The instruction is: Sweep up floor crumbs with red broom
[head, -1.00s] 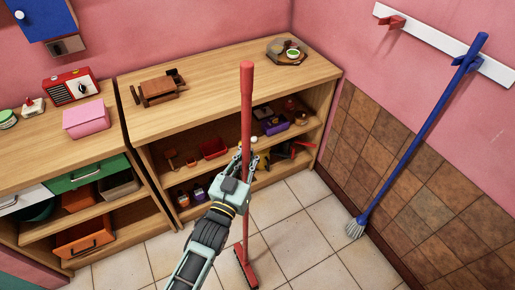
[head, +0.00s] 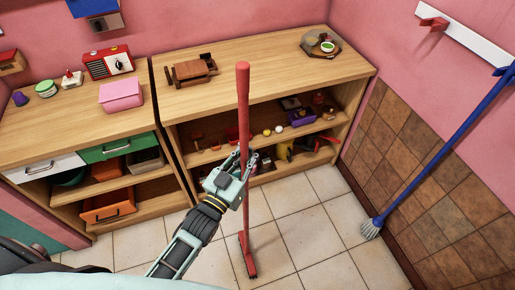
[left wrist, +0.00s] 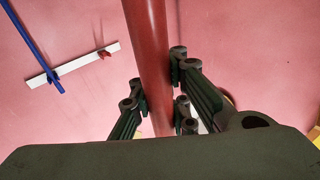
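The red broom (head: 244,110) stands nearly upright in front of the open shelf, with its head (head: 248,256) low over or on the tiled floor; I cannot tell if it touches. My left gripper (head: 239,170) is around the middle of its handle. In the left wrist view the red handle (left wrist: 150,60) runs between the fingers of my left gripper (left wrist: 158,98), which are closed in on it. My right gripper is not in view. I can make out no crumbs on the floor (head: 310,225).
A wooden shelf unit (head: 260,62) with small items stands behind the broom. A blue broom (head: 440,150) hangs from a white wall rail (head: 465,32) with an empty red hook (head: 434,23). Left is a cabinet with a green drawer (head: 118,148). Tiled floor in front is clear.

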